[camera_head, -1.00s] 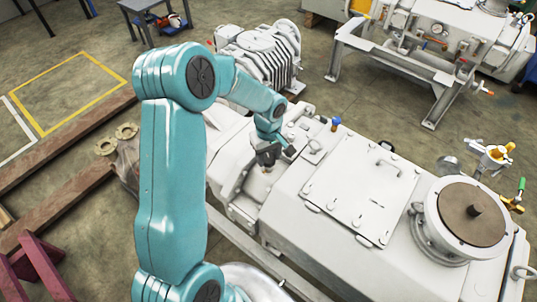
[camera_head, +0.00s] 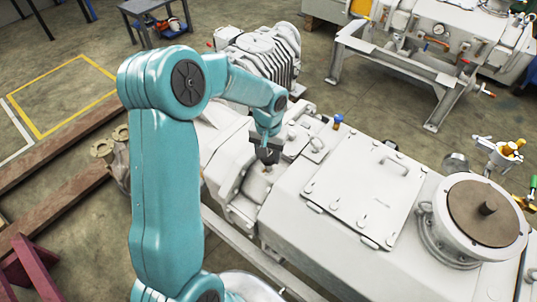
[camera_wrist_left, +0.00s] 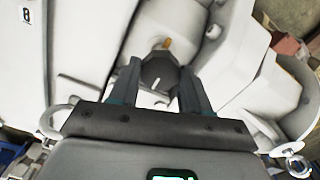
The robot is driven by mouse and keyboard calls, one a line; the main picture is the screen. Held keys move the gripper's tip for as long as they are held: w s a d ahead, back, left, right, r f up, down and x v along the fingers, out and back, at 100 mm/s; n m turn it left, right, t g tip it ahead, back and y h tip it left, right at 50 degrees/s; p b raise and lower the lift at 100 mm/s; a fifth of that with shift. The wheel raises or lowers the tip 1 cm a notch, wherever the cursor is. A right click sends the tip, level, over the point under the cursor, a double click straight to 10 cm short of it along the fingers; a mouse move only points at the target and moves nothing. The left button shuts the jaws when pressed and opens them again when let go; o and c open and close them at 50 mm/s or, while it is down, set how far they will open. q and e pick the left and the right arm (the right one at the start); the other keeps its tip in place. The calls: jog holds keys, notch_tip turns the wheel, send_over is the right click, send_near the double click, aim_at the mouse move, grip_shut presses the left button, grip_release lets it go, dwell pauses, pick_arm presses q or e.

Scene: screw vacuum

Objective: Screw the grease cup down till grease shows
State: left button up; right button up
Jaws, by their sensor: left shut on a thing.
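My left gripper (camera_head: 266,148) reaches down onto the near left end of the pale machine (camera_head: 310,215). It is shut on the grease cup, a dark faceted cap (camera_wrist_left: 160,73) between the two fingers in the left wrist view. In the head view the cup (camera_head: 268,158) is a small dark shape under the gripper, partly hidden by it. A small orange-brown piece (camera_wrist_left: 166,43) shows just beyond the cup; I cannot tell whether it is grease or a fitting. My right gripper is not in view.
A flat bolted cover with a handle (camera_head: 365,190) and a round brown-topped port (camera_head: 488,212) lie to the right on the machine. A small blue-topped fitting (camera_head: 338,120) stands behind the gripper. A ribbed pump (camera_head: 262,50) stands farther back. Wooden beams (camera_head: 60,140) lie on the floor at left.

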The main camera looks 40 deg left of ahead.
pick_arm(q)
jog(key=m, duration=0.5)
jog(key=shift+w+r+m+b, duration=0.1)
jog(key=shift+r+m+b, duration=0.05)
jog(key=shift+m+b, duration=0.2)
jog(key=m, duration=0.5)
jog(key=shift+m, duration=0.25)
jog(key=m, duration=0.5)
jog(key=shift+a+r+p, duration=0.1)
jog(key=shift+p, duration=0.2)
jog(key=m+p, duration=0.1)
jog(key=m, duration=0.4)
jog(key=shift+w+m, duration=0.1)
jog(key=shift+m, duration=0.4)
jog(key=o, duration=1.1)
jog(key=shift+c, duration=0.2)
